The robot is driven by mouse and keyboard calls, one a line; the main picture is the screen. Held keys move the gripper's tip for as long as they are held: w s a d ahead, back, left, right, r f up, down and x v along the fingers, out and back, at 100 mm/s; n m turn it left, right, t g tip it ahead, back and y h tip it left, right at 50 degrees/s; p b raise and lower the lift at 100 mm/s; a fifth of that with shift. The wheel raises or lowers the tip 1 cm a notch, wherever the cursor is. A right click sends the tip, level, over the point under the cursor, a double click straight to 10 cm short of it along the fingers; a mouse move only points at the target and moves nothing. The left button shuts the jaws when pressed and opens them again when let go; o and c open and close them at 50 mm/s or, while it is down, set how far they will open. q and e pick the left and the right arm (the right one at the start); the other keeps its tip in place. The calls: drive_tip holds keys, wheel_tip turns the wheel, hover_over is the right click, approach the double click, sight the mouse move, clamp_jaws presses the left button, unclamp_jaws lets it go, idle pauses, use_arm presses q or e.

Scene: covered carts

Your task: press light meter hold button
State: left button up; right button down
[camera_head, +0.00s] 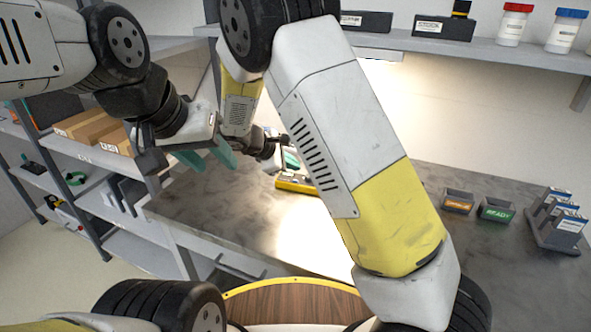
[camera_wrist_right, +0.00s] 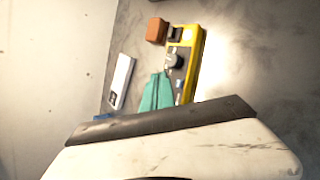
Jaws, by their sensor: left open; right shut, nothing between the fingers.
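A yellow-edged handheld meter (camera_wrist_right: 197,65) with a grey face, a dark round knob and small buttons lies on the counter in the right wrist view. Its yellow edge also shows in the head view (camera_head: 297,186). No label on it is readable, and I cannot tell which button is hold. My right gripper (camera_wrist_right: 160,76) is shut and empty, its teal fingertips at the meter's left side near the knob; contact cannot be told. In the head view the right gripper (camera_head: 291,160) is partly hidden by my arm. My left gripper (camera_head: 212,155) is open and empty, above the counter's left part.
A slim white device (camera_wrist_right: 121,82) and an orange-brown block (camera_wrist_right: 157,31) lie near the meter. Two small bins (camera_head: 495,210) and a grey rack (camera_head: 560,222) stand on the counter at right. A shelf with bottles (camera_head: 512,24) runs above. Shelving with boxes (camera_head: 88,128) is at left.

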drive_tip(key=shift+f, duration=1.05)
idle(1.3)
drive_tip(key=shift+f, duration=0.45)
drive_tip(key=shift+f, duration=0.3)
idle(0.6)
drive_tip(key=shift+r, duration=0.75)
drive_tip(key=shift+r, duration=2.5)
